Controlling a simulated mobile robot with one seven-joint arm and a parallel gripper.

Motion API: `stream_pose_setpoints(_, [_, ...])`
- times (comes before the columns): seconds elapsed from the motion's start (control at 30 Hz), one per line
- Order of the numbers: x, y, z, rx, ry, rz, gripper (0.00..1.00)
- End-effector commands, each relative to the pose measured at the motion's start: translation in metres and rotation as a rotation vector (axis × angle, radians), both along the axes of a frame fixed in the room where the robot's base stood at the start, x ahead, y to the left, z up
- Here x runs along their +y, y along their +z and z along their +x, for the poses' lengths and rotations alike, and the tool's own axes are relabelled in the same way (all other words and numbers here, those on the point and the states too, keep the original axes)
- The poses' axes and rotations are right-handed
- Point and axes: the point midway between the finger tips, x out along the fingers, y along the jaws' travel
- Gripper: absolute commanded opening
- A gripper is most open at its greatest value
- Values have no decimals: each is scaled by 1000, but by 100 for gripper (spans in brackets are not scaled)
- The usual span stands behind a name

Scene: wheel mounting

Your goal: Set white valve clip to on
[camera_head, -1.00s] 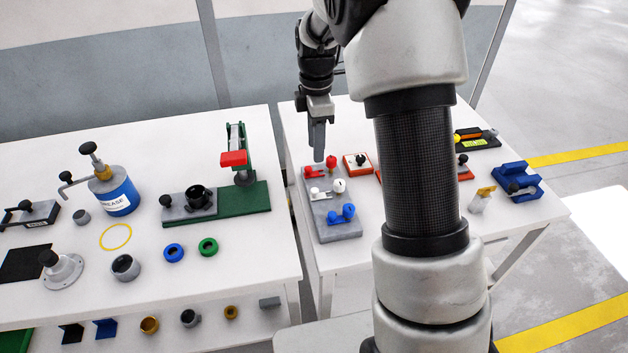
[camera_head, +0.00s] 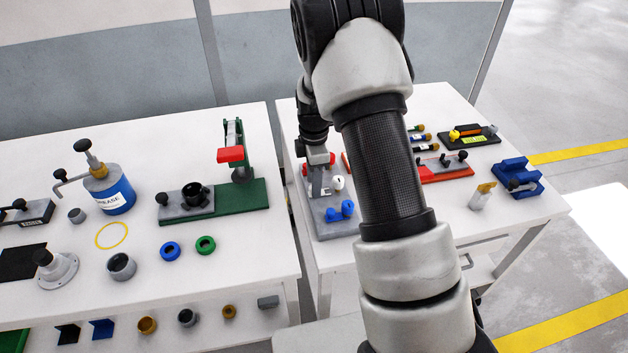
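The grey valve plate (camera_head: 338,231) lies on the right table and carries red, white and blue valve clips. The white valve clip (camera_head: 338,182) is the middle one. Its round right end shows; its left part is hidden behind my gripper. My gripper (camera_head: 319,192) points down over the left part of the white clip. I see the fingers side-on, so I cannot tell whether they are open or touch the clip. The blue valve clip (camera_head: 347,209) is in front of it. The red valve clip (camera_head: 306,169) is behind, mostly covered by my gripper.
My arm crosses the right table and hides its middle. The left table (camera_head: 235,262) holds a green clamp stand (camera_head: 240,195) and a grease can (camera_head: 110,190).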

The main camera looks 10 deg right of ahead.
Motion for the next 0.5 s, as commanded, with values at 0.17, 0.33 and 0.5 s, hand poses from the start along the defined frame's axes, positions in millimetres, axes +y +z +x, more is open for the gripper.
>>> stream_pose_setpoints(0.17, [0,0,0,0,0,0,25])
stream_pose_setpoints(0.33, [0,1,0,0,0,0,0])
stream_pose_setpoints(0.5, [-1,1,0,0,-1,0,0])
